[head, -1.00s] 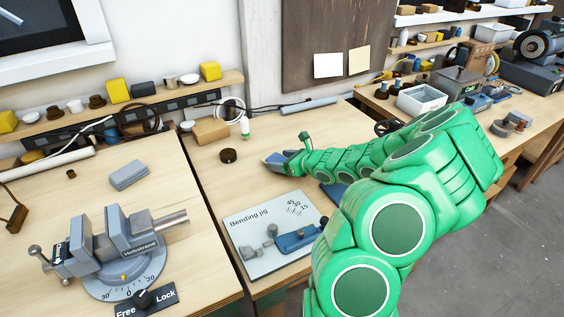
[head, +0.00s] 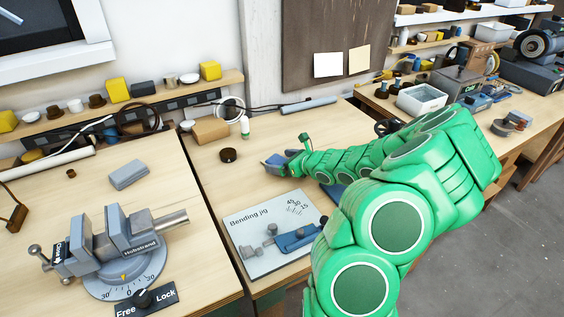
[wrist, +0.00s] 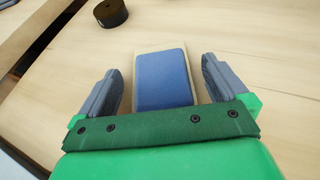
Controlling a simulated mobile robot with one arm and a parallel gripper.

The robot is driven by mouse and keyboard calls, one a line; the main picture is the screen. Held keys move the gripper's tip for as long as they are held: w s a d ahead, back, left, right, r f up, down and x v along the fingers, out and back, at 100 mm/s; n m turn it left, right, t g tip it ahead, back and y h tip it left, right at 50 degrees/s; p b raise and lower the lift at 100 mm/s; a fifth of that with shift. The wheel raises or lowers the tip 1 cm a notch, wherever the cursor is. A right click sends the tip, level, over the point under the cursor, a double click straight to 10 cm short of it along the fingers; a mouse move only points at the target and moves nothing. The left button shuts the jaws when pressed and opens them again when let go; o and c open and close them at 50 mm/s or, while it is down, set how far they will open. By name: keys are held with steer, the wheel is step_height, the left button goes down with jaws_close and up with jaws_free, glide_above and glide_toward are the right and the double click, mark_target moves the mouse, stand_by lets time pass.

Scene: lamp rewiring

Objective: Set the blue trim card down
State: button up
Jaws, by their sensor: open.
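The blue trim card (wrist: 163,78) shows in the wrist view as a blue rectangle with a tan border. It appears to lie flat on the wooden bench, between the two fingers of my gripper (wrist: 162,90). The fingers are apart, with a clear gap on each side of the card, and its near end is hidden by my gripper's body.
A dark round roll (head: 228,155) lies left of my gripper. The bending jig (head: 268,240) is nearer on the same bench. A vise (head: 125,245) and a grey block (head: 129,174) are on the left bench. Bare wood lies between the roll and the jig.

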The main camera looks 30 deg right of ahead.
steer(key=v, duration=1)
steer(key=shift+d, duration=0.15)
steer(key=shift+v, duration=0.85)
steer(key=s+a+r+n+g+y, duration=0.2)
steer(key=s+a+r+n+g, duration=0.15)
steer(key=a+n, duration=0.45)
steer(key=s+a+r+n+g+y, duration=0.1)
steer(key=s+a+r+n+g, duration=0.25)
steer(key=a, duration=0.85)
steer(key=s+a+r+n+g+y, duration=0.2)
steer(key=a+r+n, duration=0.4)
steer(key=a, duration=0.4)
steer(key=s+a+n+g+h, duration=0.2)
steer(key=s+n, duration=0.3)
steer(key=s, duration=0.2)
steer(key=s+a+n+g+h, duration=0.2)
steer(key=s+n+g, duration=0.15)
steer(key=s, duration=0.35)
steer(key=s+d+r+n+h, duration=0.1)
steer(key=s+d+n+h, duration=0.4)
steer(key=s, duration=0.5)
steer(key=shift+s+d+r+h, duration=0.25)
steer(key=shift+d+h, duration=0.25)
steer(key=shift+d, duration=0.45)
